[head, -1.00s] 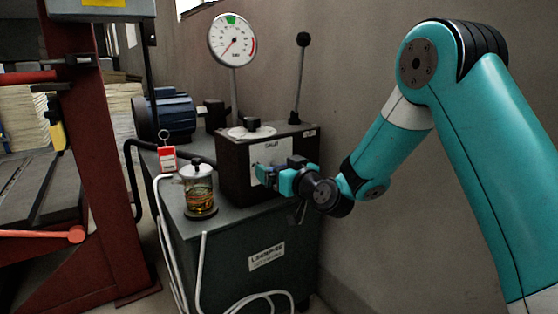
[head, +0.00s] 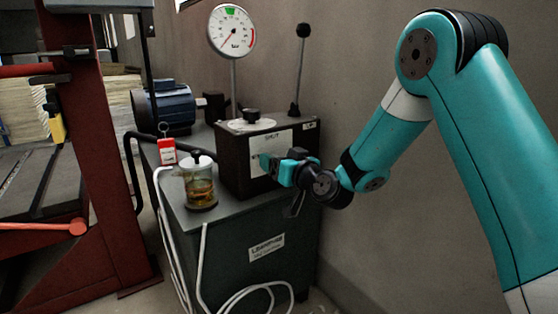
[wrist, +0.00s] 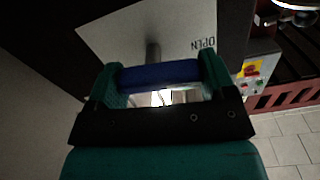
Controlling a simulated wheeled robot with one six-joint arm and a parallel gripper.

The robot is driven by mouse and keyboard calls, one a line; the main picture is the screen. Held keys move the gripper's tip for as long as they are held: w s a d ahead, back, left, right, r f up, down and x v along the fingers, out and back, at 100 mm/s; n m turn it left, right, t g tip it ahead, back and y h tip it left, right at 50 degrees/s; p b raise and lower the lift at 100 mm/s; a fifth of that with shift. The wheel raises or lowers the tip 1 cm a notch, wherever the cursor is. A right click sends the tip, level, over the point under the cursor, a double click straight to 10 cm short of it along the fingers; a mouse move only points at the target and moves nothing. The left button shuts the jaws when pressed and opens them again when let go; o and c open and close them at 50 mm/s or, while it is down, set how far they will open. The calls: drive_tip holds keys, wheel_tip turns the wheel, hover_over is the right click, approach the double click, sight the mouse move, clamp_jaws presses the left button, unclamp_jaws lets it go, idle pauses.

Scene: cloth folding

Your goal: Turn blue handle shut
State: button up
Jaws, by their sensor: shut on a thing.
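The blue handle (wrist: 158,74) shows in the wrist view as a bar lying across between my two fingers, with a grey stem (wrist: 153,50) behind it. A pale plate (wrist: 130,30) with the word OPEN at its right sits behind the stem. My gripper (wrist: 162,82) is shut on the handle, one finger at each end of it. In the head view my gripper (head: 272,163) is at the front face of the black box (head: 233,168) on the cabinet. The handle is hidden there by my gripper.
A green cabinet (head: 205,250) carries the box, a glass jar (head: 199,185), a red tag (head: 167,151) and a blue motor (head: 165,110). A gauge (head: 231,30) and a black-knobbed lever (head: 299,70) rise above. White hoses (head: 172,240) hang in front. A red frame (head: 95,150) stands left.

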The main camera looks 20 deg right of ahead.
drive_tip(key=m+p, duration=0.1)
drive_tip(key=m, duration=0.3)
drive_tip(key=shift+r, duration=0.15)
drive_tip(key=m, duration=0.1)
drive_tip(key=m+p, duration=0.1)
drive_tip(key=m, duration=0.3)
drive_tip(key=shift+d+p, duration=0.25)
drive_tip(key=shift+p, duration=0.1)
drive_tip(key=m+p, duration=0.2)
drive_tip(key=m, duration=0.2)
drive_tip(key=shift+w+d, duration=0.1)
drive_tip(key=shift+d, duration=0.05)
drive_tip(key=shift+m+p, duration=0.55)
drive_tip(key=shift+m, duration=1.05)
